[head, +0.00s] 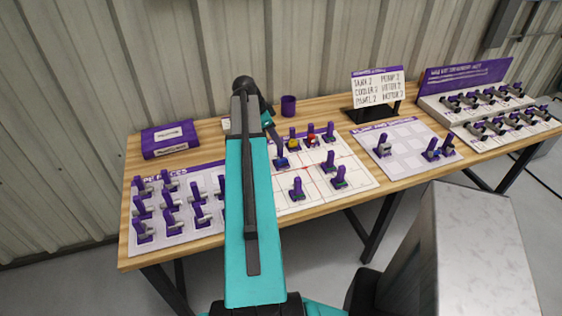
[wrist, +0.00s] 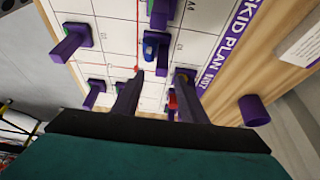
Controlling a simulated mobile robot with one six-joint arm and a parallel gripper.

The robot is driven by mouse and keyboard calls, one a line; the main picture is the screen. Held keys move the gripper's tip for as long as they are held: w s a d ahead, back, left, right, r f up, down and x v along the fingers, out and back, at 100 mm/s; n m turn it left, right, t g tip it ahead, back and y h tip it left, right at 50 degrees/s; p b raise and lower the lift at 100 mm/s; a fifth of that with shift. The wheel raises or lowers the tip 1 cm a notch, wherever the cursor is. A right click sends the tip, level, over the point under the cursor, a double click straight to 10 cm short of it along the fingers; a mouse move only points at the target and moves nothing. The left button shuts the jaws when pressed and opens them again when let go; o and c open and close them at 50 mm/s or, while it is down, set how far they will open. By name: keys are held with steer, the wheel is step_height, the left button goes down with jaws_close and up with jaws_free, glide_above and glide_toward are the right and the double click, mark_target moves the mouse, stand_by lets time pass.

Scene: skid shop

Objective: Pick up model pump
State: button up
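Several small models with purple upright handles stand on the white skid plan board (head: 315,178); I cannot tell by label which one is the model pump. A blue model (head: 281,161) is just below my gripper (head: 277,145) in the head view. In the wrist view the blue model (wrist: 151,46) lies beyond the fingertips. My gripper (wrist: 161,76) is open, with no model seen held between its fingers. A yellow model (head: 293,144) and a red model (head: 311,140) stand close by on the right. In the wrist view, the fingers partly hide them.
A board of grey-and-purple pieces (head: 178,238) lies left, partly behind my arm. A purple box (head: 167,139) and purple cup (head: 288,105) stand at the back. Right are a sign (head: 377,88), a second board (head: 405,135) with models, and a rack (head: 466,78).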

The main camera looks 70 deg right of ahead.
mark_target(281, 157)
steer(key=shift+f, duration=0.1)
steer(key=shift+p+x, duration=1)
steer(key=shift+x, duration=1.5)
steer(key=shift+w, duration=0.2)
jaws_close()
